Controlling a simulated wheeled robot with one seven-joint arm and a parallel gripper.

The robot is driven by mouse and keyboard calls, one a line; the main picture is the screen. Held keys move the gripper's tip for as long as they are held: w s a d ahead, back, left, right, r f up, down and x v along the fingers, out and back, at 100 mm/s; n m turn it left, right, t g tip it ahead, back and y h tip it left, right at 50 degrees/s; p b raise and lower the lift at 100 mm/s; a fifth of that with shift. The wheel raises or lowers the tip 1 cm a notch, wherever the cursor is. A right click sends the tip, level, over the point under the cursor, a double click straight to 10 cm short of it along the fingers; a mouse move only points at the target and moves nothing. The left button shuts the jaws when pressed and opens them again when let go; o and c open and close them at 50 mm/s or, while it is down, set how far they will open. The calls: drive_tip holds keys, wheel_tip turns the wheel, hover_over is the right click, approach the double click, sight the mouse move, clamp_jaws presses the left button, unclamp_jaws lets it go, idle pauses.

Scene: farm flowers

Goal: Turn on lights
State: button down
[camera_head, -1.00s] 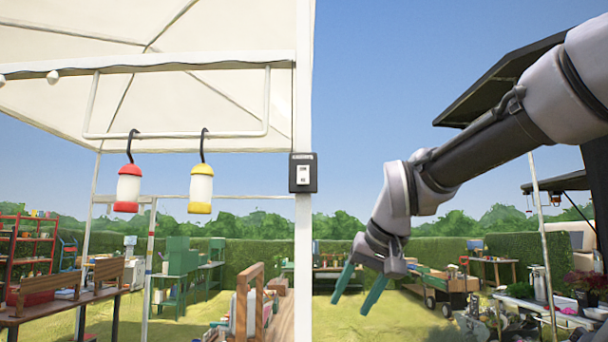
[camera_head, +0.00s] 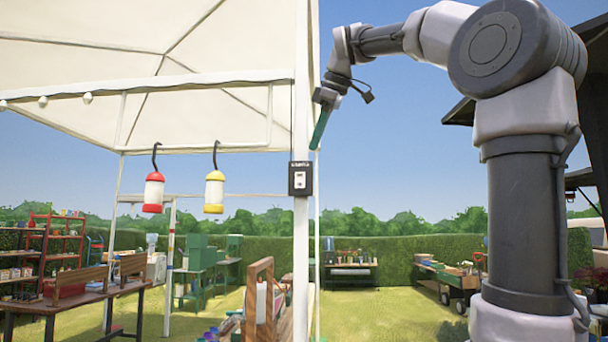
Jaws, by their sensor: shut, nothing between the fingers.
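A black switch box (camera_head: 301,179) with a white switch plate is fixed to the white tent post at the middle of the view. My gripper (camera_head: 317,146) has teal fingers pointing down, just right of the post and a little above the switch box. The fingers look shut and empty. From this angle I cannot tell how far they are from the box in depth. Small round bulbs (camera_head: 87,98) hang along the tent's front bar at the left, and they look unlit.
A red lantern (camera_head: 154,192) and a yellow lantern (camera_head: 214,192) hang on hooks left of the white post (camera_head: 301,262).

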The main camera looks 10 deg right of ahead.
sight(303, 176)
drive_tip(key=shift+s+a+r+n, duration=0.1)
drive_tip(key=shift+a+r+n, duration=0.1)
drive_tip(key=shift+r+n, duration=0.3)
drive_tip(key=x, duration=0.3)
drive_tip(key=w+x, duration=0.1)
drive_tip(key=x, duration=0.3)
drive_tip(key=d+x, duration=0.1)
drive_tip(key=x, duration=0.3)
drive_tip(key=shift+w+r, duration=0.25)
drive_tip(key=shift+w, duration=0.15)
drive_tip(key=shift+w+d, duration=0.2)
drive_tip(key=shift+w, duration=0.55)
